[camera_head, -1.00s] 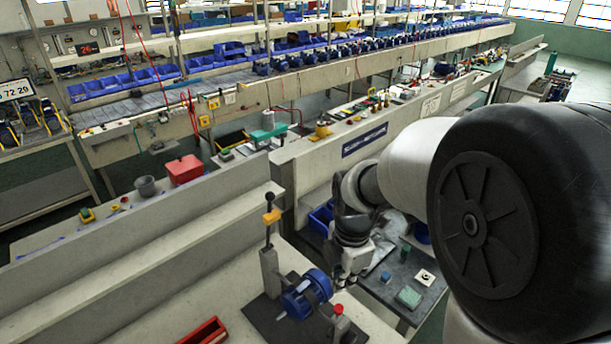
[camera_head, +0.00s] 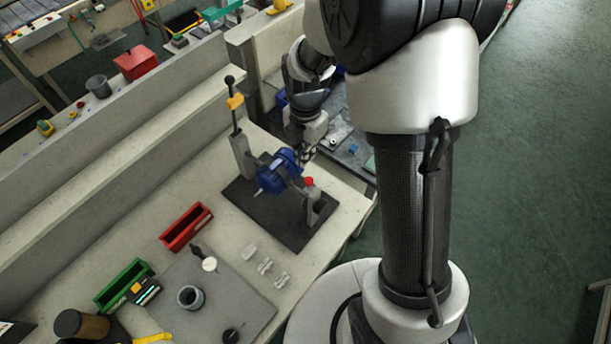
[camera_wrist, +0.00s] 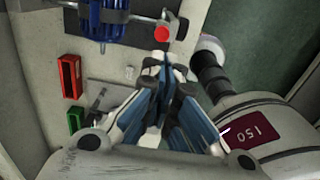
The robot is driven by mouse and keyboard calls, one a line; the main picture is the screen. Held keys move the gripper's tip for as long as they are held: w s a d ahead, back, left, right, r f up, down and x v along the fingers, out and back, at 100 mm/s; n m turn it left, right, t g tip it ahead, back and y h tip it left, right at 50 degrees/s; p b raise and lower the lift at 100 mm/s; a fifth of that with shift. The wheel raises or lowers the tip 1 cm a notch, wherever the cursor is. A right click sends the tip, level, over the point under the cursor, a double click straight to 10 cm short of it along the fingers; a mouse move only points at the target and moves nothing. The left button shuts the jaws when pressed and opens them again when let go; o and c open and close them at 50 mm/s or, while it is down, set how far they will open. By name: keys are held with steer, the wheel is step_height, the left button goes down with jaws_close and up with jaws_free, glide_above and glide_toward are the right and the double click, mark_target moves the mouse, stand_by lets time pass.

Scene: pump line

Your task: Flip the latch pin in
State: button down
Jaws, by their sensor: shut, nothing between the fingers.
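A blue pump (camera_head: 278,170) sits in a fixture on a dark base plate (camera_head: 250,207). A grey post at its left carries an upright lever with a black knob (camera_head: 230,80) and an orange piece (camera_head: 235,102). A red knob (camera_head: 309,182) tops a grey bracket at the right; I cannot tell which part is the latch pin. The pump (camera_wrist: 105,22) and red knob (camera_wrist: 162,34) also show in the wrist view. My gripper (camera_head: 306,154) is beside the pump on its far right side, shut and empty. Its fingers (camera_wrist: 164,65) appear below the red knob in the wrist view.
A red bin (camera_head: 187,228) and a green bin (camera_head: 124,285) stand on the bench to the left. A grey mat (camera_head: 235,290) holds a grey cup (camera_head: 190,297) and small parts. A raised ledge (camera_head: 110,165) runs behind. Open floor lies at the right.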

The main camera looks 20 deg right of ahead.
mark_target(309, 182)
step_height(309, 182, down, 11)
stand_by(0.3)
steer(key=shift+f, duration=0.1)
